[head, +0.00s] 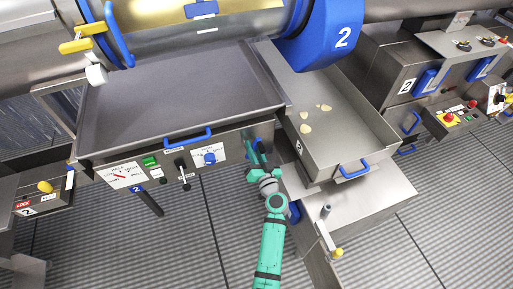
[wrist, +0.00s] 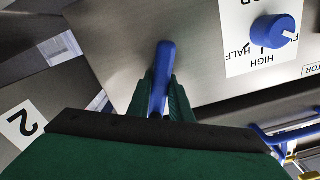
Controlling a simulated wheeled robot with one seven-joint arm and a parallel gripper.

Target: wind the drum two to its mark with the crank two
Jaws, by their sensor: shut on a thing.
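Drum two (head: 235,22) is the large shiny cylinder at the top of the head view, with a blue patch (head: 201,9) and a small white mark (head: 207,30) on its side. A blue end housing (head: 330,30) beside it bears a 2. My gripper (head: 256,148) is at the right end of the grey control panel. In the wrist view it is shut on an upright blue bar (wrist: 164,62); the fingers sit on both sides of it. A crank-like arm with a yellow knob (head: 337,253) stands at the lower right, apart from my gripper. I cannot tell which part is crank two.
The panel has a blue selector knob (head: 210,158), which also shows in the wrist view (wrist: 274,31), and a green button (head: 151,161). A wide empty tray (head: 180,95) lies behind the panel. A deep tray (head: 350,120) with several pale flakes is to the right. The striped floor is clear in front.

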